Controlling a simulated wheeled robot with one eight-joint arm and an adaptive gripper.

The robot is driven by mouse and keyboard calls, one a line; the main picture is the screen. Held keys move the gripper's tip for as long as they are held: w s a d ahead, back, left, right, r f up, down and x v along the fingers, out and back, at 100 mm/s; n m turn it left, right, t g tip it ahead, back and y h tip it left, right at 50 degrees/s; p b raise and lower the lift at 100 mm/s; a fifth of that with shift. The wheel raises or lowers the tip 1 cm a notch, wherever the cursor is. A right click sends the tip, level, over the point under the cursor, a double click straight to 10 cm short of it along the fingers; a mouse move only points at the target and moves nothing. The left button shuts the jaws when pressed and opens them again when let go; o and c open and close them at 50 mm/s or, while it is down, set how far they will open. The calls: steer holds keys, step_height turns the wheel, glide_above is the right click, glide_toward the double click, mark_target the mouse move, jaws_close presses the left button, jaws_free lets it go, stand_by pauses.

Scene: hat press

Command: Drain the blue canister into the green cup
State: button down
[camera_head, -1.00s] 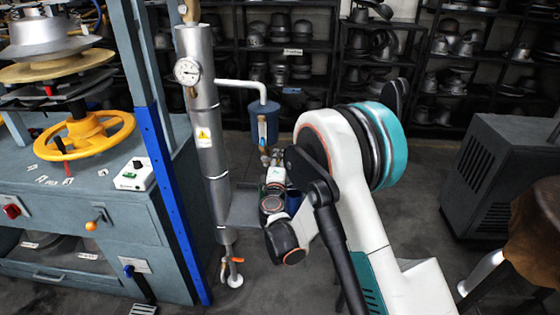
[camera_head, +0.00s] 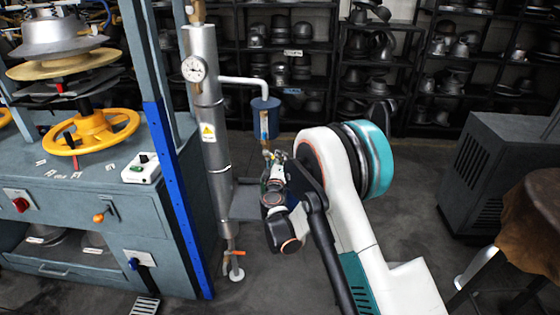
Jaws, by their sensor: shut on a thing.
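The blue canister (camera_head: 259,127) hangs at the end of a white pipe, to the right of a tall steel column. A brass outlet with a tap (camera_head: 264,148) runs down from it. My gripper (camera_head: 272,166) is just below and beside this outlet, seen from behind and mostly hidden by my own wrist. A small patch of green, likely the green cup (camera_head: 265,177), shows at the jaws, which look shut on it. The cup's rim, its contents and its exact place under the outlet cannot be made out. No flow of liquid is visible.
The steel column (camera_head: 213,135) with a gauge stands close left of my gripper. A grey shelf (camera_head: 244,204) juts out from it. The press bench (camera_head: 100,215) with a yellow handwheel is at the left. A grey cabinet (camera_head: 497,170) stands right.

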steer(key=shift+a+f+m, duration=0.4)
steer(key=shift+f+m, duration=0.1)
steer(key=shift+m, duration=0.8)
steer(key=shift+a+f+m, duration=0.35)
steer(key=shift+f+m, duration=0.15)
steer(key=shift+m, duration=0.8)
steer(key=shift+a+f+m, duration=0.4)
steer(key=shift+f+m, duration=0.1)
steer(key=shift+m, duration=0.8)
steer(key=c, duration=1.6)
jaws_free()
steer(key=shift+o, duration=0.2)
steer(key=s, duration=1.2)
steer(key=shift+a, duration=0.25)
